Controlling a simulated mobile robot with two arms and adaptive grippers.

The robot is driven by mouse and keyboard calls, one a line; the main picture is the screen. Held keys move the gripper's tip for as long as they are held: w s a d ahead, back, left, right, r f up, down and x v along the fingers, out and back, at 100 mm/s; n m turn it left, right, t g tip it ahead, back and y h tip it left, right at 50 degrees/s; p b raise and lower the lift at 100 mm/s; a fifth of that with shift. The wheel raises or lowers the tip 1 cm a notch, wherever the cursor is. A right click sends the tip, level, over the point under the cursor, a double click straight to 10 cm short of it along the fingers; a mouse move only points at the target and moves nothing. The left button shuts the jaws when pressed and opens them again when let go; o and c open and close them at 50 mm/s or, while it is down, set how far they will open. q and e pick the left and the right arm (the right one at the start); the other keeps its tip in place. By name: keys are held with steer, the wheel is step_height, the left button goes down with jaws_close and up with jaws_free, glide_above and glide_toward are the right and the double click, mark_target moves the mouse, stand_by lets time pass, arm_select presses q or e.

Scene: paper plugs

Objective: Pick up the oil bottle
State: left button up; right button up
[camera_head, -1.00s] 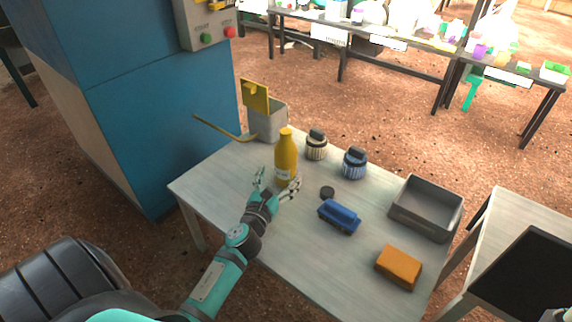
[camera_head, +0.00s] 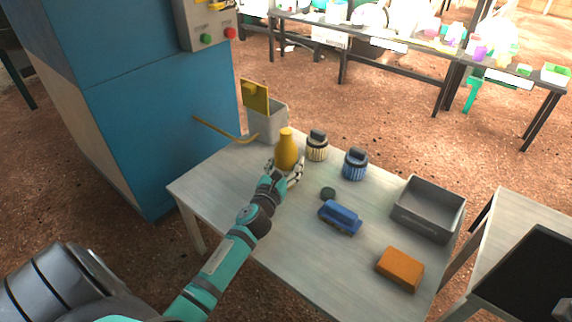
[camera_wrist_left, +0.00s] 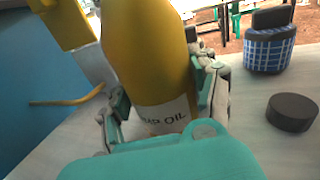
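The oil bottle (camera_head: 287,150) is yellow and stands upright on the pale table, near its back left part. In the left wrist view the bottle (camera_wrist_left: 150,50) fills the middle, and its white label reading "OIL" shows low down. My left gripper (camera_head: 284,166) is at the bottle, with a finger on either side of its lower body. In the left wrist view the fingers of this gripper (camera_wrist_left: 162,100) lie very close to both sides of the bottle. Whether they press on it cannot be told. My right gripper is not seen.
Two jars, one pale (camera_head: 317,148) and one blue (camera_head: 354,166), stand right of the bottle. A grey box with a yellow plate (camera_head: 268,122) is behind it. A dark disc (camera_head: 328,193), blue brush (camera_head: 340,217), orange block (camera_head: 399,268) and grey tray (camera_head: 428,222) lie farther right.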

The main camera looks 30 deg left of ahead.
arm_select(q)
steer(key=c, duration=0.6)
steer(key=shift+r, duration=0.1)
